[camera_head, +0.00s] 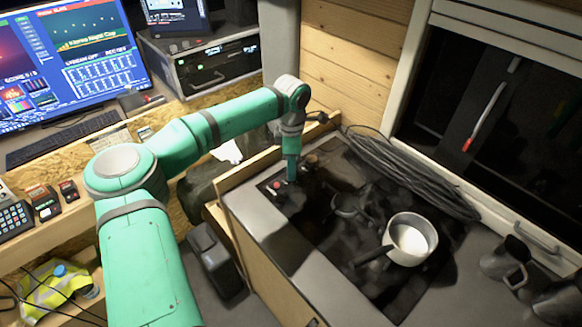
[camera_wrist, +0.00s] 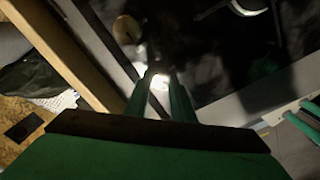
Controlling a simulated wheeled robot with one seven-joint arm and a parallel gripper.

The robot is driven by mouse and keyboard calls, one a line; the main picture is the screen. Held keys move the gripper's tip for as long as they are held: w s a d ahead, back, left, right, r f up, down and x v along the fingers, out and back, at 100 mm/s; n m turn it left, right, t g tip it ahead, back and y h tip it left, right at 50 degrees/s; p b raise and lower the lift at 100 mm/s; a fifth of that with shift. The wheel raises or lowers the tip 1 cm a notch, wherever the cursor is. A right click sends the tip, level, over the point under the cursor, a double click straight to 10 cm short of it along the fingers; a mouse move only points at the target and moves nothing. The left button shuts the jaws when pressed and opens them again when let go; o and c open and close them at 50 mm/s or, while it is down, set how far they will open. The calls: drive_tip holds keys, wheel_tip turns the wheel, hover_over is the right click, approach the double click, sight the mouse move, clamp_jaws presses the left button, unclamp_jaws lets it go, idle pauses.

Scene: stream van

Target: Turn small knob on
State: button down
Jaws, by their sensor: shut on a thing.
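The gripper is shut on what appears to be the small knob, which the fingers mostly hide. A small red patch (camera_head: 276,186) shows just left of the fingertips. A round brownish knob (camera_wrist: 127,29) stands apart, beyond the fingers in the wrist view. I cannot tell how far the small knob is turned.
A pot (camera_head: 424,232) with pale contents sits on the stove's right part. Dark mugs (camera_head: 507,262) stand at the right. A wooden ledge (camera_head: 236,178) borders the counter's left side.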

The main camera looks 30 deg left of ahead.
drive_tip(key=n, duration=0.4)
drive_tip(key=shift+d+n, duration=0.1)
drive_tip(key=shift+n, duration=1.7)
drive_tip(key=shift+w+n, duration=0.1)
drive_tip(key=shift+n, duration=0.2)
drive_tip(key=c, duration=1.5)
unclamp_jaws()
wheel_tip(320, 180, up, 11)
drive_tip(key=shift+f, duration=0.1)
